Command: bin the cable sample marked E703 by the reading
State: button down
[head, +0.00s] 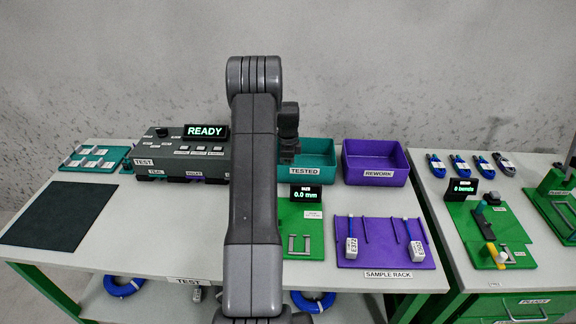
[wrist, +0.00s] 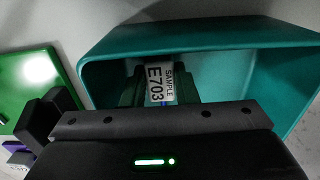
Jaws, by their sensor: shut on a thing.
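The cable sample (wrist: 160,83), with a white tag reading SAMPLE E703, is between the fingers of my gripper (wrist: 160,92) in the wrist view. A bit of blue cable shows below the tag. My gripper is shut on the sample, at the open mouth of the teal bin (wrist: 195,38); I cannot tell how far down it reaches. In the head view the teal bin labelled TESTED (head: 319,152) stands at the back, partly behind my arm, and the sample is hidden. The purple REWORK bin (head: 376,181) is right of it and looks empty. The tester display (head: 205,131) reads READY.
A green gauge (head: 313,248) reads 0.0 mm. The purple sample rack (head: 385,262) holds two tagged samples, one marked E372. A dark mat (head: 57,214) and a teal tray (head: 95,164) lie left. A right-hand table carries several blue cables and a green fixture (head: 492,235).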

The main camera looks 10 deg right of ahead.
jog(key=shift+f, duration=0.1)
jog(key=c, duration=1.1)
grip_release()
jog(key=shift+o, duration=0.2)
notch_tip(320, 180, up, 12)
jog(key=p, duration=0.6)
notch_tip(320, 180, down, 8)
jog(key=b, duration=0.4)
jog(key=shift+r, duration=0.2)
